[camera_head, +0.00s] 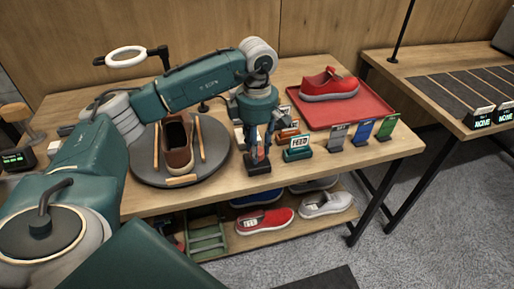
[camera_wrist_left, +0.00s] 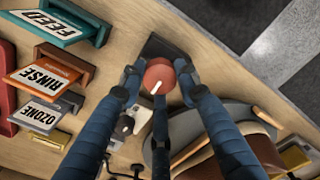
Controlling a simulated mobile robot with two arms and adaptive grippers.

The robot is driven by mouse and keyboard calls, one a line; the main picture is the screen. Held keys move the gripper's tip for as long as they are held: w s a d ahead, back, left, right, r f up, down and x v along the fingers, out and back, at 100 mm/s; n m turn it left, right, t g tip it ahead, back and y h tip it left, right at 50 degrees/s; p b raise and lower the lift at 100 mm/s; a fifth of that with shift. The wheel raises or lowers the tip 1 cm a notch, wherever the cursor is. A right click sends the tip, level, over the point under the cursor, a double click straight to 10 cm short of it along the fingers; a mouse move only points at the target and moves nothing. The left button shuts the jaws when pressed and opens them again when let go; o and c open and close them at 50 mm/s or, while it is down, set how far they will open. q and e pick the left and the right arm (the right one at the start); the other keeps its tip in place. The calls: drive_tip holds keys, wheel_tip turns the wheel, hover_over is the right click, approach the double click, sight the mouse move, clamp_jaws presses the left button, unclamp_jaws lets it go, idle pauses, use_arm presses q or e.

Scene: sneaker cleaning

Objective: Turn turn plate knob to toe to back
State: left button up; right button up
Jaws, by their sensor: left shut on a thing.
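My left gripper (camera_head: 258,160) reaches down at the front of the table, just right of the round grey turn plate (camera_head: 217,163). In the left wrist view its dark blue fingers (camera_wrist_left: 158,88) are closed around a red knob (camera_wrist_left: 158,73) with a white pointer line. The pointer points toward the bottom of that view, slightly left. The knob sits on a dark base (camera_wrist_left: 157,46). A brown-red sneaker (camera_head: 179,158) lies on the plate between wooden rods; its toe seems to face the table's front edge. My right gripper is not in view.
Right of the gripper stand a green FEED holder (camera_head: 298,154), a RINSE holder (camera_wrist_left: 48,78) and grey, blue and green cards. A red sneaker (camera_head: 329,84) rests on a red tray (camera_head: 375,104). A ring lamp (camera_head: 126,57) stands behind the plate. More shoes lie on the lower shelf.

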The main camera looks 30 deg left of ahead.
use_arm(q)
drive_tip(key=shift+r, duration=0.1)
drive_tip(key=o, duration=1.1)
drive_tip(key=shift+o, duration=0.2)
wheel_tip(320, 180, up, 12)
